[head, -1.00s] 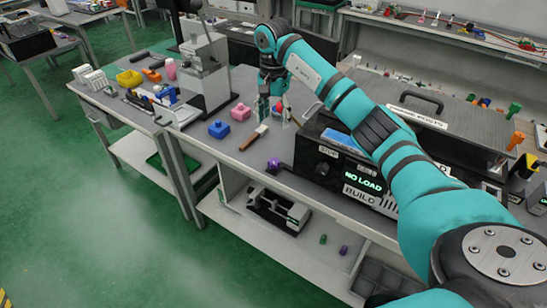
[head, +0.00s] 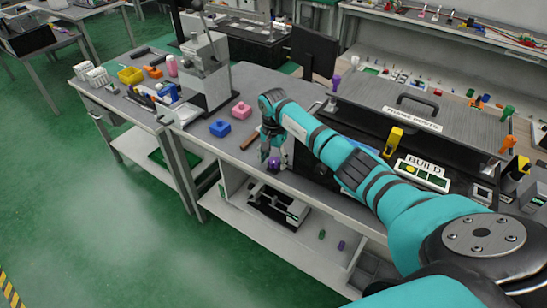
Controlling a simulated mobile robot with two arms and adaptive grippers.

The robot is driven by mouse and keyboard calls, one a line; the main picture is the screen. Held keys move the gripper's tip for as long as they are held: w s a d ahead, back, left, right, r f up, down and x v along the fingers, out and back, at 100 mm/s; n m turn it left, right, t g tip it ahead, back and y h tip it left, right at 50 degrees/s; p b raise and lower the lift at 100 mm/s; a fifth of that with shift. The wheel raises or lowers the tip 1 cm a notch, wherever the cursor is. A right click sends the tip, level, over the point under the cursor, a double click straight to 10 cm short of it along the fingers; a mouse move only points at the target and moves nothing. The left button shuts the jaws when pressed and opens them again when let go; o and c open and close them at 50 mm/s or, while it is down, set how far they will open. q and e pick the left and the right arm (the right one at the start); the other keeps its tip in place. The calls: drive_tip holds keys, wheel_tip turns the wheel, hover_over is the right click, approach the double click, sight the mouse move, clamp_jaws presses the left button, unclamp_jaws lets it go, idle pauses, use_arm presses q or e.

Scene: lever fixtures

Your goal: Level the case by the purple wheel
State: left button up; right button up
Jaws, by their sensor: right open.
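The small purple wheel (head: 274,163) is at the front edge of the bench. My right gripper (head: 274,157) is over it, with its open fingers on either side of the wheel; I cannot tell whether they touch it. The black case behind my right arm is mostly hidden, and its front with the display is covered. A grey panel labelled "FRAME PRESETS" (head: 412,117) with a black handle shows beyond the arm. The case's tilt cannot be judged here. My left gripper is not in view.
A grey machine (head: 206,70) stands further left.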

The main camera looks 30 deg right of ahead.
drive_tip(key=c, duration=1.1)
drive_tip(key=m+b, duration=0.1)
drive_tip(key=b, duration=0.1)
drive_tip(key=m+b, duration=0.1)
drive_tip(key=b, duration=0.1)
drive_tip(key=shift+w+d+f+m+b, duration=0.1)
drive_tip(key=shift+f+m+b, duration=0.1)
drive_tip(key=shift+m+b, duration=0.15)
drive_tip(key=shift+c, duration=0.2)
drive_tip(key=shift+r+m+b, duration=0.1)
drive_tip(key=shift+m+b, duration=0.35)
drive_tip(key=shift+m, duration=0.4)
drive_tip(key=m+b, duration=0.1)
drive_tip(key=m, duration=0.2)
drive_tip(key=shift+m, duration=0.4)
drive_tip(key=m, duration=0.3)
drive_tip(key=shift+w+r+m, duration=0.1)
drive_tip(key=shift+m, duration=0.2)
drive_tip(key=m, duration=0.3)
drive_tip(key=shift+b, duration=0.35)
drive_tip(key=m, duration=0.4)
drive_tip(key=shift+r+m, duration=0.1)
drive_tip(key=shift+m, duration=0.2)
drive_tip(key=shift+w+m, duration=0.1)
drive_tip(key=shift+m, duration=0.2)
